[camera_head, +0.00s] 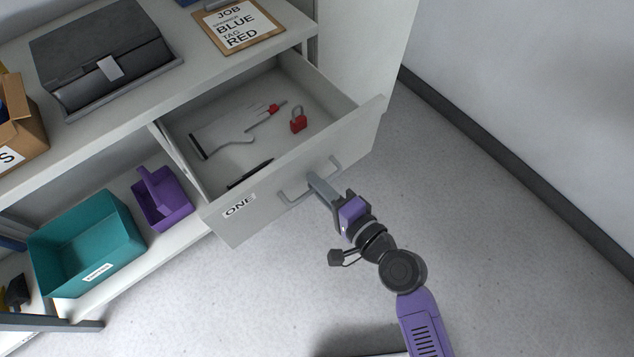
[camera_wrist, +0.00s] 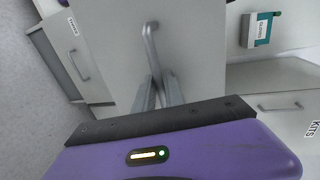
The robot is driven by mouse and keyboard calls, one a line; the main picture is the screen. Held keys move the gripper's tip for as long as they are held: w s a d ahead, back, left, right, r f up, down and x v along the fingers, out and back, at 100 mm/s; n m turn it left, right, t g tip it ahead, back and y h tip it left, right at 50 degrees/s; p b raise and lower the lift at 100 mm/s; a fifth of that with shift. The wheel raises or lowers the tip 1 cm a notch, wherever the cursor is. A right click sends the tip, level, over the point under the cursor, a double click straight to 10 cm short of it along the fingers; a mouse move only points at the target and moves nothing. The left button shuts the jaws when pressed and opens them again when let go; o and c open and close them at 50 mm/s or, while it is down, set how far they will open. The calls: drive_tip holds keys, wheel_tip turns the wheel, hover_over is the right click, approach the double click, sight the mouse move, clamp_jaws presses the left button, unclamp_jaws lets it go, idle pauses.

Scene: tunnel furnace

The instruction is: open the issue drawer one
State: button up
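The drawer marked ONE (camera_head: 238,206) stands pulled well out of the grey cabinet, its inside in plain view. Its bar handle (camera_head: 297,195) is on the front panel; the handle also shows in the wrist view (camera_wrist: 150,42). My gripper (camera_head: 316,182) is at the right part of this handle. In the wrist view my gripper's fingers (camera_wrist: 158,90) lie close on either side of the bar, closed on it. The part of the bar between the fingertips is partly hidden. Inside the drawer are a red padlock (camera_head: 298,121), a red-ended tool (camera_head: 264,117) and a pale flat item (camera_head: 222,138).
A clipboard (camera_head: 237,26) and a dark grey case (camera_head: 101,55) lie on the cabinet top. A teal bin (camera_head: 88,243) and a purple caddy (camera_head: 163,201) stand on the lower shelf. Bare floor (camera_head: 500,230) lies to the right, up to the wall.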

drive_tip(key=shift+o, duration=1.2)
drive_tip(key=shift+d, duration=0.1)
drive_tip(key=v, duration=0.7)
drive_tip(key=shift+s+b, duration=0.3)
drive_tip(key=shift+b, duration=0.1)
drive_tip(key=shift+d+r, duration=0.1)
drive_tip(key=shift+d, duration=0.05)
